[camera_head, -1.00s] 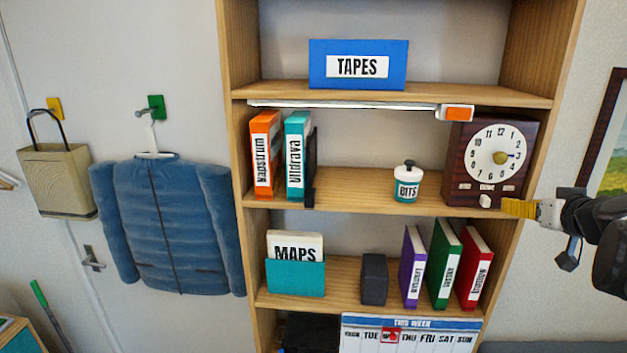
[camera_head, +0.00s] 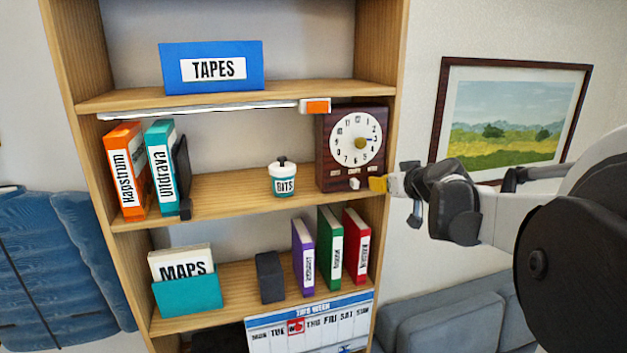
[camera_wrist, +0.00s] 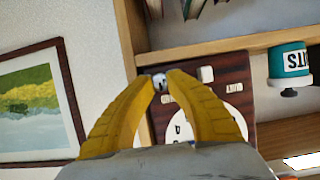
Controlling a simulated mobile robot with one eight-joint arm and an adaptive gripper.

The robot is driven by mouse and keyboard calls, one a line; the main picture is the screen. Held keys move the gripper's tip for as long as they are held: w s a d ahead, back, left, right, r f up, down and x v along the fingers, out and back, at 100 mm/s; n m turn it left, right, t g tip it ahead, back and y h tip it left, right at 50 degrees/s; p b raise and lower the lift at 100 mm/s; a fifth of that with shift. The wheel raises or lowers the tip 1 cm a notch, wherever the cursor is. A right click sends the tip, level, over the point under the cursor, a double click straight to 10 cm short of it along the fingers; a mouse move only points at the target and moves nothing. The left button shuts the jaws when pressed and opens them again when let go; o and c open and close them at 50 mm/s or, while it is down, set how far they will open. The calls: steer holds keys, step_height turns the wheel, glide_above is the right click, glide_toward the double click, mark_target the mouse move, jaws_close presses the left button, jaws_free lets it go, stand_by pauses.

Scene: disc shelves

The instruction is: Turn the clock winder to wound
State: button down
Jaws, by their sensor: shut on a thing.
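The dark wooden clock (camera_head: 326,150) stands at the right end of the middle shelf, with a white dial, a row of labels and a small white knob (camera_head: 355,184) low on its front. My gripper (camera_head: 377,183) is at the clock's lower right corner, reaching in from the right. In the wrist view the clock (camera_wrist: 240,72) appears upside down. There the yellow fingertips close around a small silvery piece (camera_wrist: 160,80), apparently the clock winder, mostly hidden by the fingers. The white knob (camera_wrist: 207,74) is apart from them. The label words are too small to read.
Several binders stand on the shelf below (camera_head: 230,295). The shelf's right upright (camera_head: 393,60) is close to my gripper. A framed picture (camera_head: 510,110) hangs on the wall behind my arm.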

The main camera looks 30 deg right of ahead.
steer(key=shift+f, duration=0.1)
steer(key=shift+w+f+m+t+h+b, duration=0.2)
steer(key=shift+m+t+b, duration=1.7)
steer(key=shift+m, duration=4.05)
steer(key=shift+s+r+m+t+h+b, duration=0.15)
steer(key=shift+m+t+h+b, duration=0.6)
steer(key=shift+m+b, duration=3.6)
steer(key=shift+w+f+m+t+y+b, duration=0.15)
steer(key=shift+m+t+b, duration=1.1)
steer(key=shift+m, duration=6.25)
steer(key=shift+t+p, duration=0.5)
steer(key=c, duration=1.2)
jaws_free()
steer(key=shift+s, duration=0.1)
